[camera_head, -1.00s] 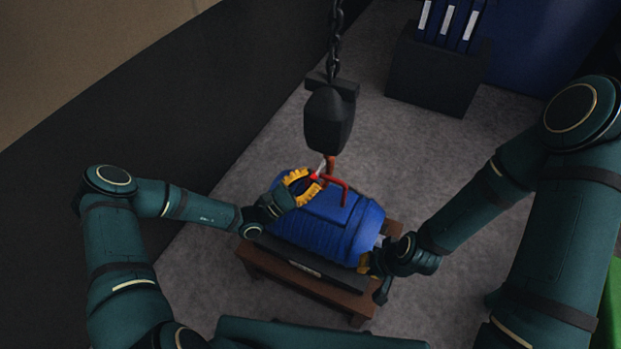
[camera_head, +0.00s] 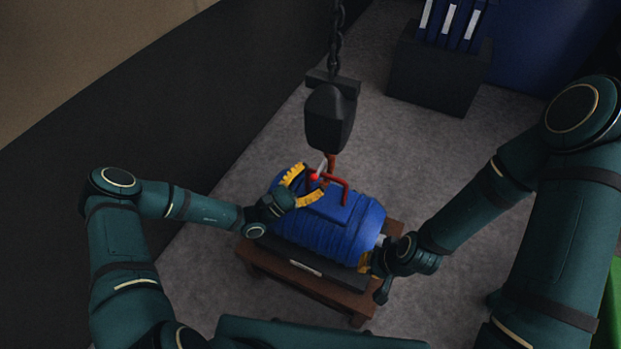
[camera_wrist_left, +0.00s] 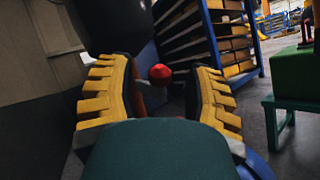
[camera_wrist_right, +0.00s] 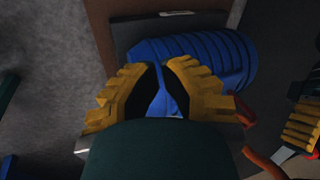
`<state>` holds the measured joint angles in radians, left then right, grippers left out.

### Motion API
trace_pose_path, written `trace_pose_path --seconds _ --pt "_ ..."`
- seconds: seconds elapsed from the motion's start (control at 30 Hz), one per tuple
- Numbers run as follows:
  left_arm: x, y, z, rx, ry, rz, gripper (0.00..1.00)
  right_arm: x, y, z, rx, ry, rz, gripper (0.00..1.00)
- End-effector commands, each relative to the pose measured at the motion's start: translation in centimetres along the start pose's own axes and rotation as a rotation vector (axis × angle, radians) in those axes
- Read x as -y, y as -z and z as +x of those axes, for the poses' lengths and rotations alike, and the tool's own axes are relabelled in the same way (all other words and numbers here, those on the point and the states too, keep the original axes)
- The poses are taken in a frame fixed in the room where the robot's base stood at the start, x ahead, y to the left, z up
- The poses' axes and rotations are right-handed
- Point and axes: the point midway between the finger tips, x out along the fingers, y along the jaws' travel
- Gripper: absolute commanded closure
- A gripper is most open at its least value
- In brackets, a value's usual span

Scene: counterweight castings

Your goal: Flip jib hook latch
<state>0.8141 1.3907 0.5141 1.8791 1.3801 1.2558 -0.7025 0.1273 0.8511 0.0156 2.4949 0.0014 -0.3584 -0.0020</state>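The dark jib hook block (camera_head: 330,118) hangs on a chain above the blue casting (camera_head: 340,228). Its copper-coloured hook (camera_head: 331,160) hangs at the casting's red lifting bail (camera_head: 330,176). A pale latch lever (camera_head: 321,168) with a red knob (camera_head: 313,177) sits beside the hook; the knob (camera_wrist_left: 160,74) also shows in the left wrist view. My left gripper (camera_head: 311,183) is open, its yellow fingers on either side of the knob with gaps.
The casting lies on a low brown wooden stand (camera_head: 355,304). A dark box with blue binders (camera_head: 437,72) stands at the back. A dark wall (camera_head: 150,130) runs along the left. Grey floor (camera_head: 420,150) is free behind the casting.

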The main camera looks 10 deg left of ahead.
Motion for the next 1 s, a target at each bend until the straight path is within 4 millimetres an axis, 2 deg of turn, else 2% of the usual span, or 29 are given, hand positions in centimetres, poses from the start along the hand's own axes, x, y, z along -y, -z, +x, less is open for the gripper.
trace_pose_path --seconds 0.13,0.27,0.7,0.83,1.0 --pt "0.0 0.0 -0.3 -0.002 -0.001 0.000 0.48 0.0 0.0 0.0 0.000 0.000 0.000 1.00" --pt "-0.1 0.1 -1.8 -0.002 -0.002 0.001 0.48 0.0 0.0 0.0 0.000 0.000 0.000 1.00" --pt "0.0 0.1 -10.1 -0.003 -0.002 0.001 0.48 0.0 0.0 0.0 0.000 0.000 0.000 1.00" --pt "-0.1 0.0 -11.4 -0.001 -0.002 0.001 0.48 0.0 0.0 0.0 0.000 0.000 0.000 1.00" --pt "0.0 0.0 -12.0 0.000 0.000 0.000 0.48 0.0 0.0 0.0 0.000 0.000 0.000 1.00"
